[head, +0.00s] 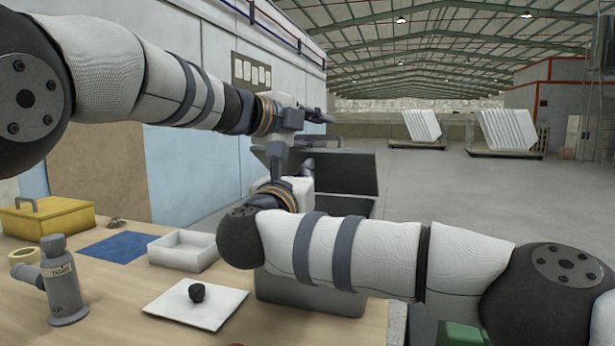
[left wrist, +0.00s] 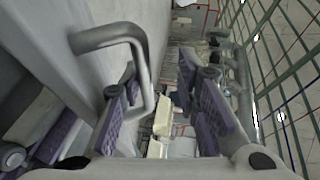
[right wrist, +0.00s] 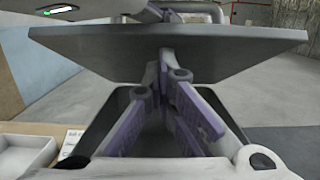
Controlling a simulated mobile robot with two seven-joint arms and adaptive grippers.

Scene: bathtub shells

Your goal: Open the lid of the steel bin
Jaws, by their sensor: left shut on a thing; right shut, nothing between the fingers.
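The steel bin (head: 310,296) is a dark grey box at the table's front right, partly hidden behind my right arm. Its lid (head: 350,172) is raised and tilted, with the bin's opening (right wrist: 165,125) showing below in the right wrist view. My left gripper (head: 318,116) is at the lid's bar handle (left wrist: 143,60) and shut on it, though the exact contact is hard to see. My right gripper (right wrist: 163,70) is shut and empty, its fingers above the opening and close under the lid (right wrist: 235,45); whether they touch it is unclear.
Open floor lies beyond, at right.

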